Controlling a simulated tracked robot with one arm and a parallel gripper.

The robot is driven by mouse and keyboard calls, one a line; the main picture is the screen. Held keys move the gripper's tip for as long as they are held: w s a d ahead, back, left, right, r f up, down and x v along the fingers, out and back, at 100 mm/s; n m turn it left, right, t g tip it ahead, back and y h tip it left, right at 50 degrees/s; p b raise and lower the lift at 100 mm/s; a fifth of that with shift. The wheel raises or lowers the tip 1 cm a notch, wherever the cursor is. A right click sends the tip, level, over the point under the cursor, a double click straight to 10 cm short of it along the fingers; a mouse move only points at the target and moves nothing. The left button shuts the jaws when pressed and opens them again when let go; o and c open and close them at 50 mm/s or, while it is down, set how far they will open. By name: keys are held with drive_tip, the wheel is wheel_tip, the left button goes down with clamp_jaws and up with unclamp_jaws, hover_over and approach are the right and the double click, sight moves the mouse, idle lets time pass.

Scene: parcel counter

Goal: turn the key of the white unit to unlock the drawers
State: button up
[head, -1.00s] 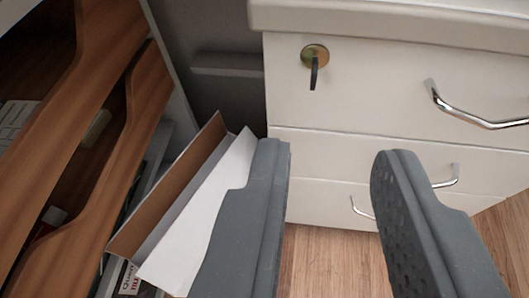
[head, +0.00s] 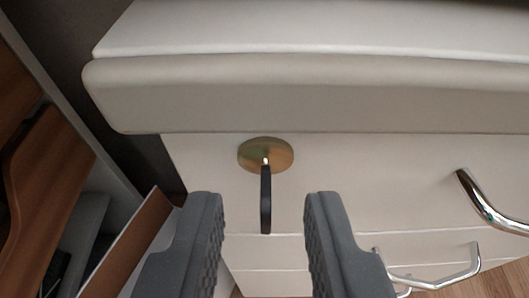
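The white unit (head: 400,170) fills the right and middle of the head view, with its drawer fronts below a thick top edge. A round brass lock (head: 280,152) sits near the upper left of the top drawer. The key (head: 266,200) is in the lock, and its dark flat head hangs straight down. My gripper (head: 264,220) is open and empty. Its two grey fingers stand left and right of the key head, with clear gaps on both sides.
Chrome handles (head: 482,203) project from the drawers to the right of the key. The unit's top edge (head: 300,95) overhangs above the lock.

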drive_tip(key=shift+x, duration=0.8)
